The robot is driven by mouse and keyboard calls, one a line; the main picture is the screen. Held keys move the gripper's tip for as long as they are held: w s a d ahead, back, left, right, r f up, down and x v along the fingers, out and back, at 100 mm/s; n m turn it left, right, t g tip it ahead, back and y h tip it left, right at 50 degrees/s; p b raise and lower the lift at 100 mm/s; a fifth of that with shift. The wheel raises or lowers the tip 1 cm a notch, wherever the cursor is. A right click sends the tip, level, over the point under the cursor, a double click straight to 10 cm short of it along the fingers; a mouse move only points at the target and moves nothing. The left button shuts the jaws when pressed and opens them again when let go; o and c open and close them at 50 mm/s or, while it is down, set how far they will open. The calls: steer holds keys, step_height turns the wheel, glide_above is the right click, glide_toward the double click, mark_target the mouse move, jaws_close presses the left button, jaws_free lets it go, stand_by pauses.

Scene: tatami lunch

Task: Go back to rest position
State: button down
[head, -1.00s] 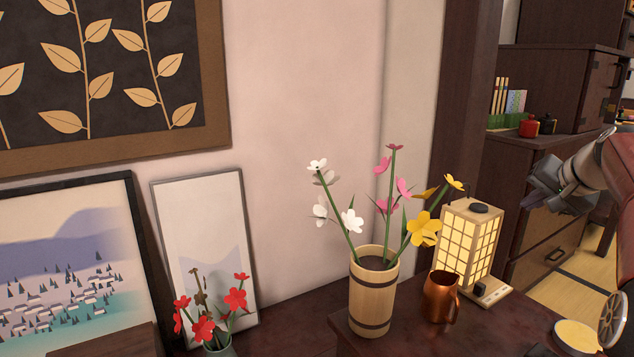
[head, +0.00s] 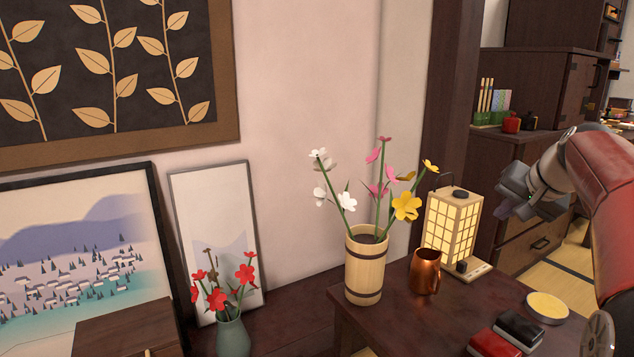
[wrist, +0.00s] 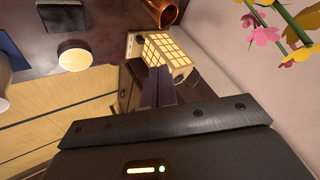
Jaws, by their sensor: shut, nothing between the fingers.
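My gripper (head: 508,196) is at the right of the head view, at the end of my red and grey arm. It is raised in the air, to the right of the paper lantern (head: 453,228) and above the level of the low dark table (head: 391,300). In the wrist view the fingers (wrist: 158,88) are together with nothing between them. The lantern also shows beyond them in the wrist view (wrist: 165,52).
On the table stand a wooden vase (head: 364,272) of flowers, a copper mug (head: 425,272), a yellow-topped round item (head: 547,307), and red (head: 494,343) and black (head: 519,327) boxes. A flower pot (head: 232,338) and framed pictures are left. A dark cabinet (head: 530,240) stands behind my gripper.

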steer(key=s+a+f+n+g+p, duration=0.2)
steer(key=s+a+f+n+p, duration=0.15)
steer(key=s+a, duration=1.25)
steer(key=s+a+f+n+p, duration=0.1)
steer(key=s+a+f+n, duration=0.2)
steer(key=s+a+f, duration=0.2)
steer(key=s+f, duration=0.3)
steer(key=s, duration=0.4)
steer(key=shift+a+g+h+p, duration=0.15)
steer(key=shift+g+h+p, duration=0.15)
steer(key=shift+h, duration=0.1)
